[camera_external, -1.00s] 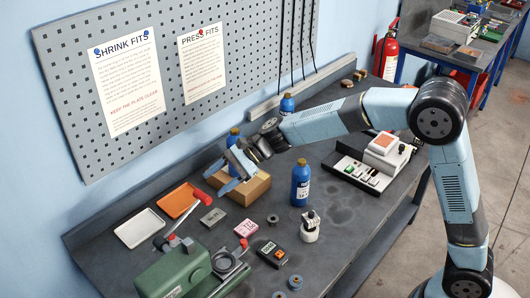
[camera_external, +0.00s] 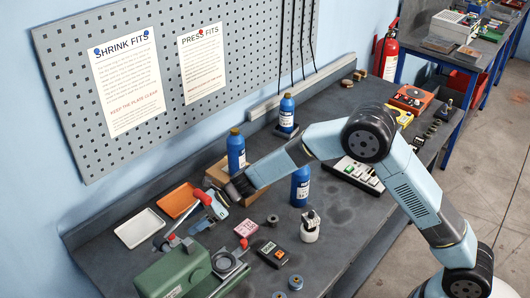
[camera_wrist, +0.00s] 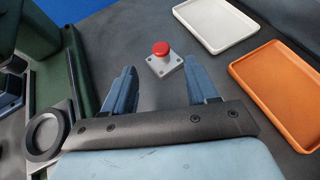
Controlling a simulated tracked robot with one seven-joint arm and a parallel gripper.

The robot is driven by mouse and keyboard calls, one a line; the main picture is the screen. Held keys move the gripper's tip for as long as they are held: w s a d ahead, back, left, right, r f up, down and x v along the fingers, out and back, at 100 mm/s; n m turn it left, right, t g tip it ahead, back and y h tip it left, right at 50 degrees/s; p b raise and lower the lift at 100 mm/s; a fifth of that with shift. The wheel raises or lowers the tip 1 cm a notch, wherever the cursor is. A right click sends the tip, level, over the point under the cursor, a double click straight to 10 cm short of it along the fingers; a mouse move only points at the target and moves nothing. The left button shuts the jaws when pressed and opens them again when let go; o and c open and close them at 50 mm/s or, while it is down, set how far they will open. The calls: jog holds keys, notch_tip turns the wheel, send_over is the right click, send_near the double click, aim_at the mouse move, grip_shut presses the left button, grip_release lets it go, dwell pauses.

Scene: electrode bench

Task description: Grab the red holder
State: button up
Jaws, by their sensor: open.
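The nearest match for the red holder is a small grey block with a round red knob (camera_wrist: 161,53) on top. It stands upright on the bench in the wrist view, just beyond and between my fingertips, apart from both. My gripper (camera_wrist: 160,75) is open, with one blue finger on each side and nothing between them. In the external view my gripper (camera_external: 203,221) is low over the bench, between the orange tray and the pink block. I cannot clearly make out the block's grey base in the external view.
The white tray (camera_wrist: 222,20) and orange tray (camera_wrist: 281,90) lie to the right in the wrist view. The green press (camera_external: 180,270) is close by, with its red-gripped lever (camera_external: 203,197) near my gripper. Blue bottles (camera_external: 236,150) and a pink block (camera_external: 246,229) stand nearby.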

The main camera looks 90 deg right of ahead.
aim_at(177, 240)
jog(key=shift+x, duration=3.8)
jog(key=shift+d, duration=0.15)
grip_shut()
